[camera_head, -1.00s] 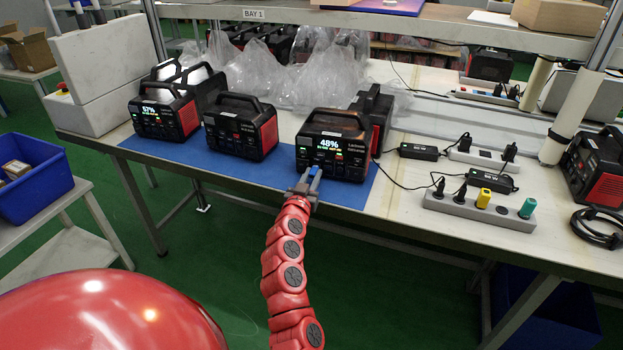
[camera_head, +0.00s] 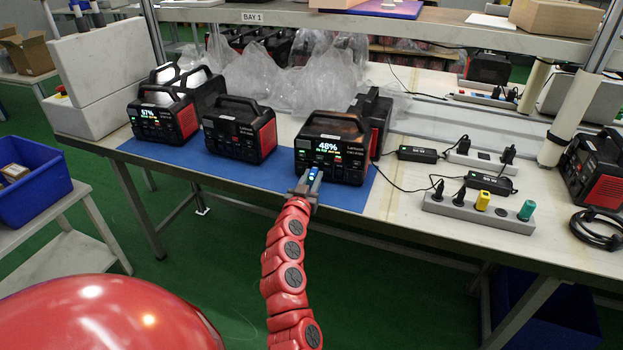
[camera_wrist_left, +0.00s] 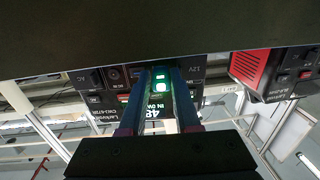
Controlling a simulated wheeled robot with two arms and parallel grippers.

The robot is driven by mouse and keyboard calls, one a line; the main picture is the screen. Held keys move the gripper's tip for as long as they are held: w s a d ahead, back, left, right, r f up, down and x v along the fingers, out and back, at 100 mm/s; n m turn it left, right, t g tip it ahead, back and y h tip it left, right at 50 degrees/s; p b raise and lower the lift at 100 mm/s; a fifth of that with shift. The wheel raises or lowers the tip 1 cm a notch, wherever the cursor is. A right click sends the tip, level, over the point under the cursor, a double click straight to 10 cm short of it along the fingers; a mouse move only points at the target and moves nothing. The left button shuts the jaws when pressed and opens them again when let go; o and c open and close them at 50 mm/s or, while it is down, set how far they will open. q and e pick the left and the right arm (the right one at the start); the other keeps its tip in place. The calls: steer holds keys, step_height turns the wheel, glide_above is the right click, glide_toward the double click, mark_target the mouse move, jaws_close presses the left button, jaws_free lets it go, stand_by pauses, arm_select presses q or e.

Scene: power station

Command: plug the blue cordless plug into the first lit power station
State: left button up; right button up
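My left gripper (camera_head: 305,190) is at the front of the right-hand lit power station (camera_head: 333,146), whose screen reads 48%. The small blue plug (camera_head: 313,175) is between its fingers, at or just before the station's lower front; I cannot tell whether it is seated. In the left wrist view a green glow (camera_wrist_left: 160,81) shows between the fingers, close to the station's front panel (camera_wrist_left: 112,78). Another lit station (camera_head: 163,114), reading 57%, stands at the left. The middle station (camera_head: 239,128) has a dark screen. My right gripper is not in view.
The stations stand on a blue mat (camera_head: 200,160) on a long table. A power strip (camera_head: 470,207) with several plugs, black adapters (camera_head: 418,154) and cables lie to the right. Clear plastic bags (camera_head: 325,75) lie behind. A shelf edge (camera_head: 400,22) crosses above.

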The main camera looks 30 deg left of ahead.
arm_select(q)
steer(key=shift+o, duration=1.4)
steer(key=shift+s+a+r, duration=0.1)
steer(key=shift+s, duration=0.45)
steer(key=v, duration=1.6)
steer(key=shift+d, duration=0.35)
